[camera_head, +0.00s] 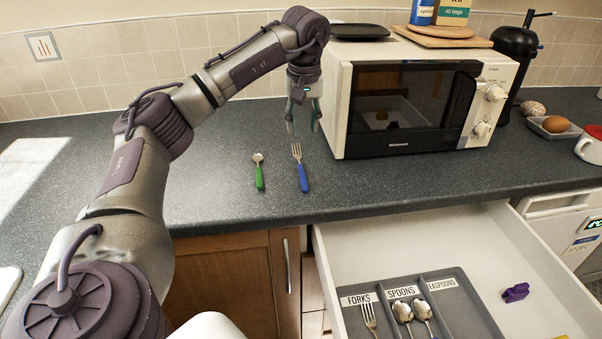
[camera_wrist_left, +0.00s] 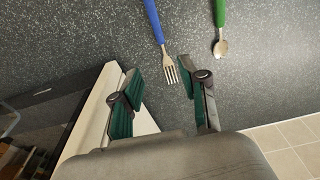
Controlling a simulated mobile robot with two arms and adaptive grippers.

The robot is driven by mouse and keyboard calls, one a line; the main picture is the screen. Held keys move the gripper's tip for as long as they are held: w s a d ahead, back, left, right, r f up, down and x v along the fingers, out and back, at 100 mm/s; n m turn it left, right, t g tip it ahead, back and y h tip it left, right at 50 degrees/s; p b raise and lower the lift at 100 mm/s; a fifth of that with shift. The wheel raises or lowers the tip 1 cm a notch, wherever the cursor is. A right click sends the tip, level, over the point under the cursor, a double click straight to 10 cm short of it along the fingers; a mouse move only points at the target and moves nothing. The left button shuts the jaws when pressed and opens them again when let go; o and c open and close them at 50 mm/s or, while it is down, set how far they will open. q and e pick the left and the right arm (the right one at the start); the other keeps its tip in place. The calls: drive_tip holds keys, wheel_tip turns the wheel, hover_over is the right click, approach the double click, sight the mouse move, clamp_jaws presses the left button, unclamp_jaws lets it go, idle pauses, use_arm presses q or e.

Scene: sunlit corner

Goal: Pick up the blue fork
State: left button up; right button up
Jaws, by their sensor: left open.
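The blue fork (camera_head: 302,172) lies on the dark worktop with its blue handle toward the front edge and its metal tines toward the wall. My left gripper (camera_head: 303,120) is above the worktop just behind the tines, beside the microwave. It is open with nothing between its fingers. In the left wrist view, the fork (camera_wrist_left: 155,25) has its tines pointing toward the gap between the fingers of my left gripper (camera_wrist_left: 158,95), nearer the right finger. The fork looks apart from the fingers. My right gripper is not in view.
A green-handled spoon (camera_head: 259,175) lies left of the fork. The white microwave (camera_head: 340,100) stands close right of my left gripper. An open drawer (camera_head: 480,235) below holds a grey cutlery tray (camera_head: 472,310) labelled forks, spoons and teaspoons.

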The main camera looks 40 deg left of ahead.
use_arm(q)
hover_over(300, 164)
drive_tip(key=f, duration=0.5)
drive_tip(key=shift+d+f, duration=0.25)
drive_tip(key=shift+d, duration=0.1)
drive_tip(key=f, duration=0.5)
drive_tip(key=shift+s+a+f, duration=0.1)
drive_tip(key=shift+a+f, duration=0.15)
drive_tip(key=shift+f, duration=0.05)
clamp_jaws()
